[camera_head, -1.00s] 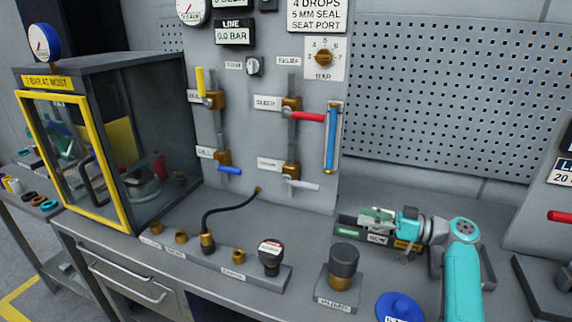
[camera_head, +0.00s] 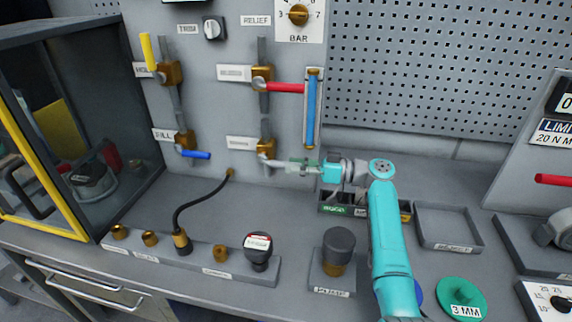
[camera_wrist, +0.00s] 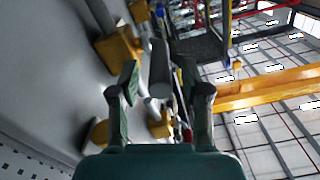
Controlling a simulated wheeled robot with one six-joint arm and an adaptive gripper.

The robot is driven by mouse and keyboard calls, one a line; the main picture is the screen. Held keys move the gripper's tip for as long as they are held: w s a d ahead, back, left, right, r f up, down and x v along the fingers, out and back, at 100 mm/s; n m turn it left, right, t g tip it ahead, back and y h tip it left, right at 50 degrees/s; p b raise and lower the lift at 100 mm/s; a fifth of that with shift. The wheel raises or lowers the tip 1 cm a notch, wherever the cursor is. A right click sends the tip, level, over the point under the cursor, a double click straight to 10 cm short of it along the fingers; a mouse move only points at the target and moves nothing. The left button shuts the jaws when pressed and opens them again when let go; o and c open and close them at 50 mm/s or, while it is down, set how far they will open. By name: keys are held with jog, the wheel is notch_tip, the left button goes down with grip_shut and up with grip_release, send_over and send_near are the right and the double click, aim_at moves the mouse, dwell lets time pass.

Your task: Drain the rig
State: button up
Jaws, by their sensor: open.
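The lower right valve (camera_head: 267,147) on the grey panel has a brass body and a white lever (camera_head: 273,162) pointing right; its label is too blurred to read. My gripper (camera_head: 297,166) is at the lever's outer end, with its fingers toward the panel. In the wrist view my gripper (camera_wrist: 158,82) is open, and a grey bar, which looks like the lever (camera_wrist: 160,62), lies between the fingers. I cannot tell whether they touch it. Above it, the red lever (camera_head: 286,88) points right beside the blue sight tube (camera_head: 312,110).
A yellow lever (camera_head: 147,52) stands upright and a blue lever (camera_head: 194,154) points right on the panel's left side. A black hose (camera_head: 185,205), a capped port (camera_head: 258,250) and a pump (camera_head: 338,250) stand below. An empty tray (camera_head: 447,228) lies right.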

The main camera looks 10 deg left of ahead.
aim_at(279, 163)
jog(key=shift+a, duration=1.3)
grip_shut()
